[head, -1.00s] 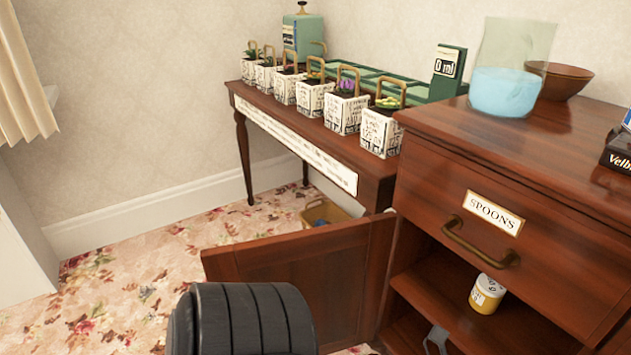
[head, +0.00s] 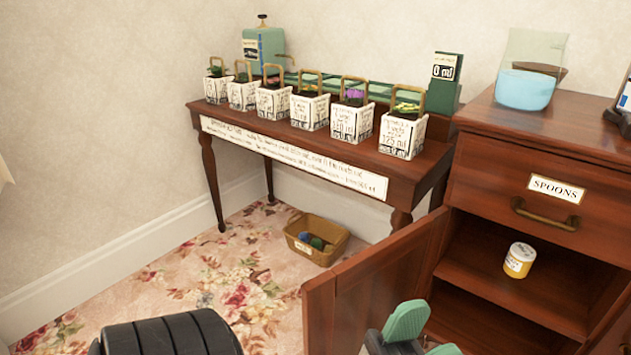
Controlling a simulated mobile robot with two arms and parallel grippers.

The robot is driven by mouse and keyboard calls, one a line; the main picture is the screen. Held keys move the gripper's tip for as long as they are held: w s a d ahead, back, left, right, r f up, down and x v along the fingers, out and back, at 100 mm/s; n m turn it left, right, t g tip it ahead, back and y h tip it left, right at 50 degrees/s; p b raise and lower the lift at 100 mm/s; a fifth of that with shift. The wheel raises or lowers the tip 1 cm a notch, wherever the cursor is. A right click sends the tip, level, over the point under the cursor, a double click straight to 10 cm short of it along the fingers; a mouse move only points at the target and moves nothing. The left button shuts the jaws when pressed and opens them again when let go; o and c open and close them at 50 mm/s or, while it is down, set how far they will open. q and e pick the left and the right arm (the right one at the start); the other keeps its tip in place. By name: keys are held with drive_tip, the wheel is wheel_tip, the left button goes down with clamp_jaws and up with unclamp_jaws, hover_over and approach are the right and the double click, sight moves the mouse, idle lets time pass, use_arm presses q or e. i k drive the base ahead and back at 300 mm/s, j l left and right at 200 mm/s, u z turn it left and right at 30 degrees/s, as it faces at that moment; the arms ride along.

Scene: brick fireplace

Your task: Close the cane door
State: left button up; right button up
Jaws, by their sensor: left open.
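The cane door (head: 370,285) is a brown wooden door at the lower left of the cabinet (head: 545,205). It stands wide open, swung out toward me from the cabinet's left side. I see no cane pattern on it. My left gripper (head: 424,337), with green finger pads, is at the bottom edge, open and empty. It overlaps the door's lower right part and the opening in the picture; I cannot tell whether it touches the door. Much of the gripper is cut off by the frame. My right gripper is not in view.
A yellow and white jar (head: 519,260) stands on the open cabinet's shelf. Above is a drawer labelled SPOONS with a brass handle (head: 545,215). A side table (head: 300,150) holds several potted plants. A basket (head: 316,240) sits on the floral carpet beyond the door.

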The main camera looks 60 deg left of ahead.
sight(359, 294)
drive_tip(key=k+j, duration=0.15)
drive_tip(key=j, duration=0.2)
drive_tip(key=k+j+z, duration=0.15)
drive_tip(key=j, duration=0.2)
drive_tip(key=k+j, duration=0.15)
drive_tip(key=j, duration=0.2)
drive_tip(key=k+j+z, duration=0.1)
drive_tip(key=j, duration=0.2)
drive_tip(key=i+j, duration=0.1)
drive_tip(key=j, duration=0.3)
drive_tip(key=i+j+z, duration=0.1)
drive_tip(key=j, duration=0.65)
drive_tip(key=k, duration=0.3)
drive_tip(key=i+j+z, duration=0.1)
drive_tip(key=j+z, duration=0.25)
drive_tip(key=j, duration=0.65)
